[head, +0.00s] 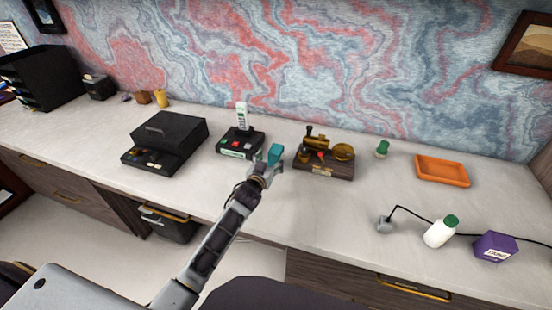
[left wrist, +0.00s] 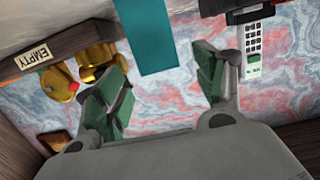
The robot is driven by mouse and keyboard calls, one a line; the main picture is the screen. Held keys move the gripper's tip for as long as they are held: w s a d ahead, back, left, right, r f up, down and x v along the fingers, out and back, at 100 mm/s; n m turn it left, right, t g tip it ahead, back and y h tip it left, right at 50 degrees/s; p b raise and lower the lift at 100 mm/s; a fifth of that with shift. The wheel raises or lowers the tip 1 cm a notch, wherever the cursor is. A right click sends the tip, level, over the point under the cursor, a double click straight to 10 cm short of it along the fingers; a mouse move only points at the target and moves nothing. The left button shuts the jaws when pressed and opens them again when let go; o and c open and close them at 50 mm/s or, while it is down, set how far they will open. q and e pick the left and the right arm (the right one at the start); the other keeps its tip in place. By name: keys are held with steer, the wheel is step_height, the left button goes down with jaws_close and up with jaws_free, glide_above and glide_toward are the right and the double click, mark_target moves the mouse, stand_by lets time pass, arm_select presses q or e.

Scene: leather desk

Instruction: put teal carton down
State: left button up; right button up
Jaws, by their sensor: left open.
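The teal carton (head: 274,154) stands on the light desk top (head: 230,185), between the black phone base and the wooden desk organizer. My left gripper (head: 266,170) is at the carton, on its near side, and partly covers its lower part in the head view. In the left wrist view the carton (left wrist: 146,35) shows upside down at the top centre. The left gripper (left wrist: 160,85) is open there, with a visible gap between the carton and each green-padded finger. The carton's foot is cut off by that view's top edge. My right gripper is not in view.
The phone base (head: 240,142) is left of the carton, and the organizer (head: 323,163) is right. A black printer-like box (head: 165,140) stands farther left. An orange tray (head: 442,171), white bottle (head: 440,232) and purple box (head: 494,247) are to the right. The desk's front strip is clear.

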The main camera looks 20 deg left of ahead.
arm_select(q)
steer(key=shift+w+f, duration=0.1)
steer(key=shift+w, duration=0.7)
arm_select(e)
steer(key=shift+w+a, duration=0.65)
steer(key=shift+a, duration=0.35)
arm_select(q)
steer(key=shift+w, duration=0.15)
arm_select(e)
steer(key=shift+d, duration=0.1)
